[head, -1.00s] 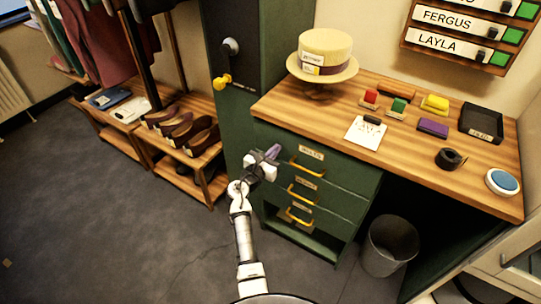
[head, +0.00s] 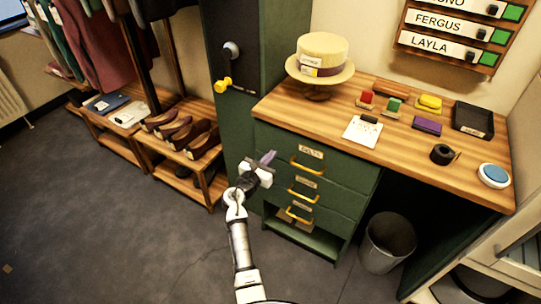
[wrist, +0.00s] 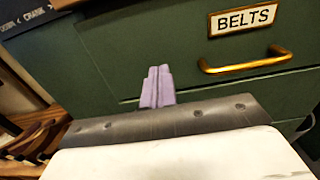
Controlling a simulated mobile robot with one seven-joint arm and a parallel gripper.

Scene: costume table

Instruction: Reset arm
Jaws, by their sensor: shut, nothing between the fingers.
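My white arm reaches up from the bottom of the head view, and my gripper (head: 268,157) is in front of the green drawer unit, left of the top drawer's handle. Its purple fingers are together with nothing between them. In the wrist view the purple fingers (wrist: 158,86) stand shut against the green drawer fronts. The drawer labelled BELTS (wrist: 243,20) has a brass handle (wrist: 245,64), to the right of the fingers and apart from them. The same drawer shows in the head view (head: 330,160), and it looks closed.
The wooden desk (head: 400,146) holds a straw hat (head: 322,52), stamps, a paper (head: 362,131), a black tray (head: 473,119) and a tape roll (head: 442,154). A bin (head: 388,243) stands below. A shoe rack (head: 205,168) is at left.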

